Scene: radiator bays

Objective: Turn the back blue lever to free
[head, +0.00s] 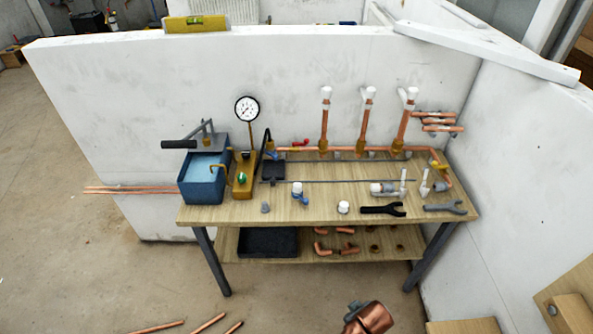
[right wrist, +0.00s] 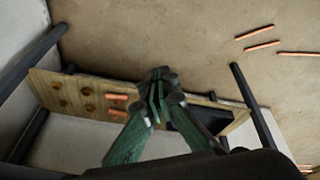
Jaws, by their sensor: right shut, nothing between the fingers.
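A small blue lever (head: 272,155) sits at the back of the bench, on the brass fitting beside the black hose, at the left end of the copper pipe. Its exact angle is too small to tell. A second blue lever (head: 301,199) is on a white-capped valve nearer the front. My right gripper (right wrist: 158,80) shows in the right wrist view, its green fingers together and empty, with the bench's lower shelf beyond it.
The wooden bench (head: 330,212) stands against a white wall. A blue water box (head: 205,190) with a pump handle and a round gauge (head: 247,109) are left of the back lever. A red lever (head: 299,142) is close on its right. Upright copper pipes (head: 323,130) stand behind.

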